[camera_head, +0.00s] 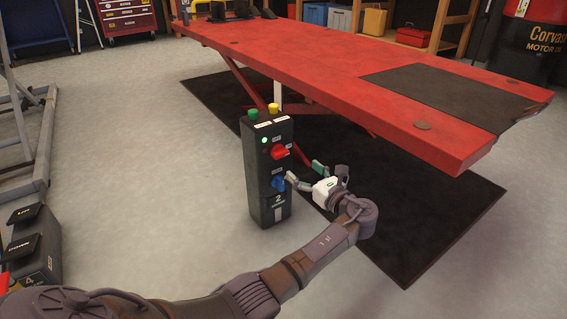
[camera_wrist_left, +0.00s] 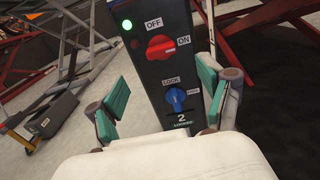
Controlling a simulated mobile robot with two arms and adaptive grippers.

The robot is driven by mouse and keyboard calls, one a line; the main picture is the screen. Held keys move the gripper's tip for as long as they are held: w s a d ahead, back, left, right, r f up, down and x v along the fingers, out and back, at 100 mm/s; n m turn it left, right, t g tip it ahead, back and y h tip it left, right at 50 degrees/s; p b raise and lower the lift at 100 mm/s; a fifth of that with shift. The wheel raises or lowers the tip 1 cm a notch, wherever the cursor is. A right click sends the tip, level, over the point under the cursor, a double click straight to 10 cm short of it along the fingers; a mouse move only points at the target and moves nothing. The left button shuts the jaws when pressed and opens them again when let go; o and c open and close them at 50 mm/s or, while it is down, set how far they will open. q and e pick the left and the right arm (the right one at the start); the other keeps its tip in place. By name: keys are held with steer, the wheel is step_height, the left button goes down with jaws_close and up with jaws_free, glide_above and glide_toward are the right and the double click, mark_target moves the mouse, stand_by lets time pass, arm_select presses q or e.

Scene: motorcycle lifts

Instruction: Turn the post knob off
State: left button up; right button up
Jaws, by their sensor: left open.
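The black control post (camera_head: 267,172), marked 2, stands upright on the floor. Its red knob (camera_head: 279,151) is high on the front face, below a lit green lamp (camera_head: 264,140). In the left wrist view the red knob (camera_wrist_left: 160,47) lies about level, its white mark toward ON at the right; OFF is above it. A blue knob (camera_wrist_left: 176,97) is lower, between LOCK and FREE labels, and also shows in the head view (camera_head: 278,184). My left gripper (camera_head: 304,170) is open and empty in front of the post, apart from the red knob. My right gripper is not in view.
A red lift table (camera_head: 330,60) extends behind and right of the post, above a dark mat (camera_head: 430,205). A pedal box (camera_head: 35,250) is at left. Floor left of the post is clear.

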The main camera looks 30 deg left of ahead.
mark_target(283, 154)
arm_select(q)
steer(key=b+x, duration=0.3)
steer(key=x, duration=0.1)
steer(key=b+x, duration=0.3)
steer(key=x, duration=0.2)
steer(key=shift+w+a+f, duration=0.1)
steer(key=shift+a+f, duration=0.1)
steer(key=shift+f, duration=0.05)
steer(key=shift+w+a+r, duration=0.15)
steer(key=shift+a, duration=0.3)
